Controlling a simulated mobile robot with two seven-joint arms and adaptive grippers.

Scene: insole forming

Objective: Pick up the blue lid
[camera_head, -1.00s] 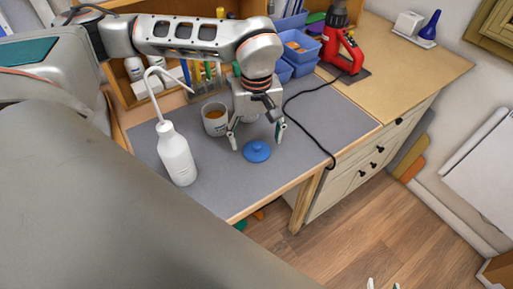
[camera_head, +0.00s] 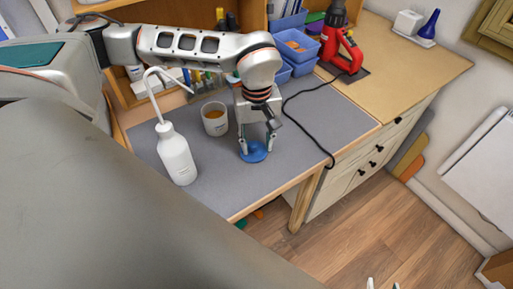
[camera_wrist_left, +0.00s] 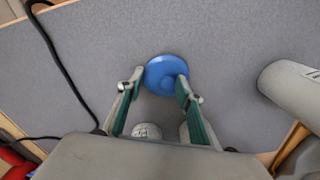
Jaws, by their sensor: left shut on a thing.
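The blue lid (camera_head: 255,155) is a round disc with a knob, on the grey mat near the front of the bench. My left gripper (camera_head: 257,146) points down over it with its fingers closed in on the lid. In the left wrist view, the lid (camera_wrist_left: 166,70) sits between the two fingertips (camera_wrist_left: 160,79). I cannot tell any gap between lid and mat. Only the tips of my right gripper (camera_head: 383,284) show at the bottom edge of the head view, apart and empty.
A black cable (camera_head: 306,132) runs along the right. Blue bins (camera_head: 299,48) and a red tool (camera_head: 347,52) stand behind.

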